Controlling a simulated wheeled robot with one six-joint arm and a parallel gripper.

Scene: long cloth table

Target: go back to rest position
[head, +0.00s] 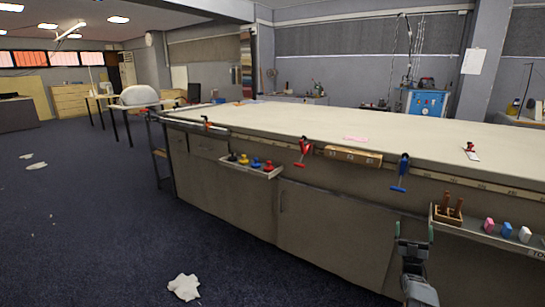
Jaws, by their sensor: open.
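My gripper (414,230) is at the lower right of the head view, in front of the long table's cabinet side. Its two fingers point up and stand apart, with green at the tips. It is open and I see nothing between the fingers. The long cloth table (290,118) runs across the view behind it. A tray (492,236) on the table's side is just right of my gripper and holds a wooden block with upright pegs (448,207) and small pink, blue and white pieces.
A red clamp (303,151) and a blue clamp (401,172) hang at the table edge. A small tray (250,168) with coloured pieces sticks out farther left. White scraps (184,287) lie on the dark carpet (85,220). The floor at left is mostly free.

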